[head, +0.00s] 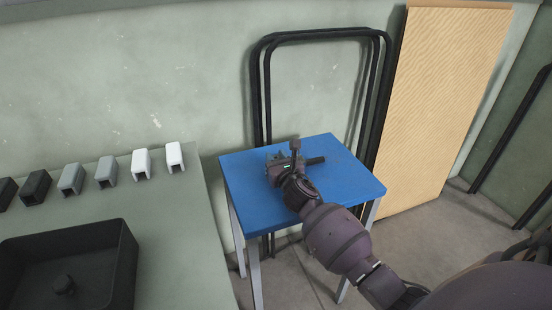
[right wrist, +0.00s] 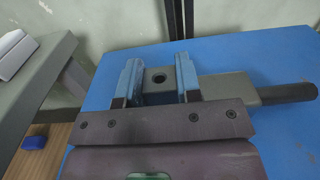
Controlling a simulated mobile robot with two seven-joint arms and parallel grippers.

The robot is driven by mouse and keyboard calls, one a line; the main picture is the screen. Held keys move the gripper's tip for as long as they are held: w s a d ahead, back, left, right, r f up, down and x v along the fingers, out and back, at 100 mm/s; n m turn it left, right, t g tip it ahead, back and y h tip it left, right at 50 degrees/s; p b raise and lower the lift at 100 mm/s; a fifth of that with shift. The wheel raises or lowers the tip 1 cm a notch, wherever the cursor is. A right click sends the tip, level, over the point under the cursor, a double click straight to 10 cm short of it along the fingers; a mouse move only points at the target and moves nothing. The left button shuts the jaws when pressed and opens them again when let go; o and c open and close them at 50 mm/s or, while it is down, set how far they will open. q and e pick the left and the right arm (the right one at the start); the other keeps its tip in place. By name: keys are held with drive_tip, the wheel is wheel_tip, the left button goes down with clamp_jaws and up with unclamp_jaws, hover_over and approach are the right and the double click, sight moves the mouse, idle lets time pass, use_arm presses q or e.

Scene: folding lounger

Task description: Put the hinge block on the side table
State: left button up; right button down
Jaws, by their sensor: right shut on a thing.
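The side table (head: 350,187) has a blue top and pale legs, and its top also fills much of the right wrist view (right wrist: 295,140). My right gripper (head: 283,162) is over the tabletop, toward its back. In the right wrist view my right gripper (right wrist: 158,82) has its two fingers on either side of a grey block with a dark round hole, the hinge block (right wrist: 228,86). A black rod (right wrist: 288,93) sticks out from the block to the right. The block is at or just above the blue top; I cannot tell if it touches. My left gripper is not in view.
A grey-green bench (head: 180,230) at left carries a row of several channel-shaped pieces (head: 106,172) and a black bin (head: 125,265) with a knob-like part inside.

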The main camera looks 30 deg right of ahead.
drive_tip(key=c, duration=0.8)
unclamp_jaws()
drive_tip(key=shift+r, duration=0.15)
drive_tip(key=p+v, duration=0.1)
drive_tip(key=v, duration=1)
drive_tip(key=shift+s+p, duration=0.15)
drive_tip(key=shift+p, duration=0.2)
drive_tip(key=shift+s+a, duration=0.1)
drive_tip(key=shift+s, duration=0.25)
